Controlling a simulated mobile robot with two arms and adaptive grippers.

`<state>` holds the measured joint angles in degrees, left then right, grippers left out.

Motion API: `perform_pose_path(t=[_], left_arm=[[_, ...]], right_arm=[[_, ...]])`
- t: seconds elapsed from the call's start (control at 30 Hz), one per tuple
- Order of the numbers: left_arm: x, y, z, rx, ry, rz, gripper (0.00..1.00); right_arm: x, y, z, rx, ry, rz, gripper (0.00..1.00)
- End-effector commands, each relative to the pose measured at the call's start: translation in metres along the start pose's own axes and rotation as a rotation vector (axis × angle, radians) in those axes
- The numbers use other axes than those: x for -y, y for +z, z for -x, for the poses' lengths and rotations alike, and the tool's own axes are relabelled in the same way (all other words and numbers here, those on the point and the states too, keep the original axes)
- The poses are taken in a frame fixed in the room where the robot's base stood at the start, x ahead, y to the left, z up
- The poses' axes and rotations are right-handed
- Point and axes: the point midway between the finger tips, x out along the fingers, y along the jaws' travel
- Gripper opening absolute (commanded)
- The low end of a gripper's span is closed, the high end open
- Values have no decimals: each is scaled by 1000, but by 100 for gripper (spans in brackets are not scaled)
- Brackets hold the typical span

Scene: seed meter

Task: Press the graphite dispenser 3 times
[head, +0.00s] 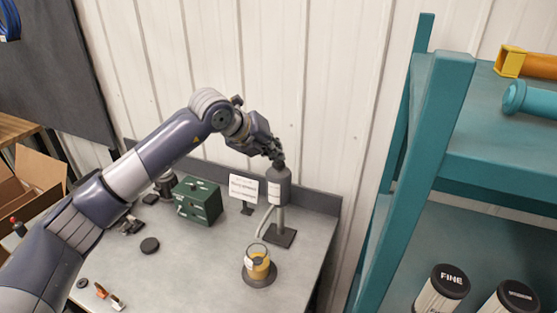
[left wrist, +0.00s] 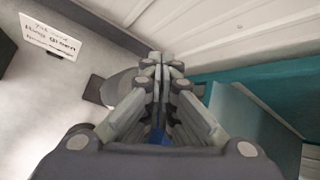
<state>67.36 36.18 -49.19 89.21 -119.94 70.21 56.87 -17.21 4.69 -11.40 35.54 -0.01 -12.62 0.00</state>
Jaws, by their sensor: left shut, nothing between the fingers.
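The graphite dispenser (head: 279,187) stands at the back right of the grey table, a dark cylinder with a pale label on a stand, with a spout tube curving down at its left. My left gripper (head: 279,163) is shut and empty, its fingertips at the top of the dispenser; I cannot tell whether they touch it. In the left wrist view, the shut fingers (left wrist: 162,62) hide most of the dispenser (left wrist: 122,86). A glass cup (head: 258,264) with yellowish contents sits on a dark round base in front of the dispenser. My right gripper is not in view.
A small sign (head: 244,187) stands left of the dispenser and also shows in the left wrist view (left wrist: 52,35). A green box (head: 198,201) is further left. A teal shelf (head: 420,150) rises at the right. The table's front middle (head: 190,265) is clear.

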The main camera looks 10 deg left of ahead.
Motion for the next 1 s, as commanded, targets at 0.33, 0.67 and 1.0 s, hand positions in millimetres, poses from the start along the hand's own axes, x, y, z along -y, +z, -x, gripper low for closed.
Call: perform_pose_path(t=[0.33,0.67,1.0], left_arm=[[-3,-5,-4,-9,5,0,0],[0,-1,0,-9,5,0,0],[11,10,14,-5,3,0,0]], right_arm=[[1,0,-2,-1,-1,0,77],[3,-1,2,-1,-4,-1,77],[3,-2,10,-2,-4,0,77]])
